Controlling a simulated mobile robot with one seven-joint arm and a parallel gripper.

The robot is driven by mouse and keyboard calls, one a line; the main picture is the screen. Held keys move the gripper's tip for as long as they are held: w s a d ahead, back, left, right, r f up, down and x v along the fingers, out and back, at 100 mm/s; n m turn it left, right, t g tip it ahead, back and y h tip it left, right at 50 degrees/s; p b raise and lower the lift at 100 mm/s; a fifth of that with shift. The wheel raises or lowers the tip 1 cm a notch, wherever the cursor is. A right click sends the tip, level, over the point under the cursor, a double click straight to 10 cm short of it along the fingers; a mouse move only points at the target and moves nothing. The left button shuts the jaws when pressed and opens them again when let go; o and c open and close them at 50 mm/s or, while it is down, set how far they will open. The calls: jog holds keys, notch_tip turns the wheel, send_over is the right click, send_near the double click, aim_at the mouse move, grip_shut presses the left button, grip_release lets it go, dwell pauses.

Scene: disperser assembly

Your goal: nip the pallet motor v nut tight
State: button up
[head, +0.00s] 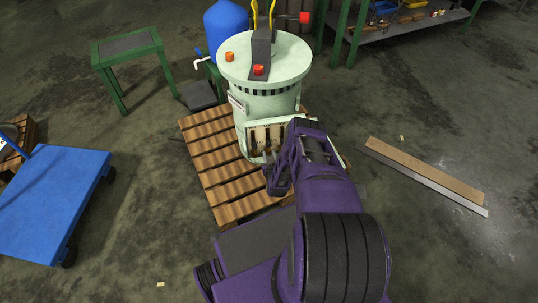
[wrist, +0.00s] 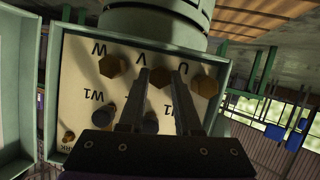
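The pallet motor (head: 268,105) is a pale green upright drum on a wooden pallet. Its open terminal box (head: 266,137) faces my arm. In the wrist view the terminal panel (wrist: 78,82) shows upside down. The V nut (wrist: 160,78) is a brass hex nut under the letter V, between the W nut (wrist: 112,66) and the U nut (wrist: 205,86). My gripper (wrist: 162,72) has its two dark fingers at either side of the V nut, and they look closed against its flanks. The exact contact is hard to see. In the head view my arm hides the fingertips.
Dark lower posts (wrist: 105,110) marked W1 sit close to my fingers. The box walls (wrist: 52,90) rise around the panel. The slatted pallet (head: 215,165) lies beneath the motor. A blue cart (head: 50,195) stands left, and planks (head: 425,172) lie on the floor at right.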

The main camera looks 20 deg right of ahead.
grip_shut()
jog(key=m+y, duration=0.2)
jog(key=shift+d+m, duration=0.2)
jog(key=shift+m, duration=0.2)
jog(key=m+t+y, duration=0.1)
jog(key=m, duration=0.1)
jog(key=m+y, duration=0.1)
jog(key=m, duration=0.1)
jog(key=shift+d+t+y, duration=0.15)
jog(key=shift+t+y, duration=0.25)
jog(key=shift+m, duration=0.3)
jog(key=o, duration=0.9)
grip_release()
jog(key=shift+f, duration=0.1)
jog(key=shift+c, duration=0.2)
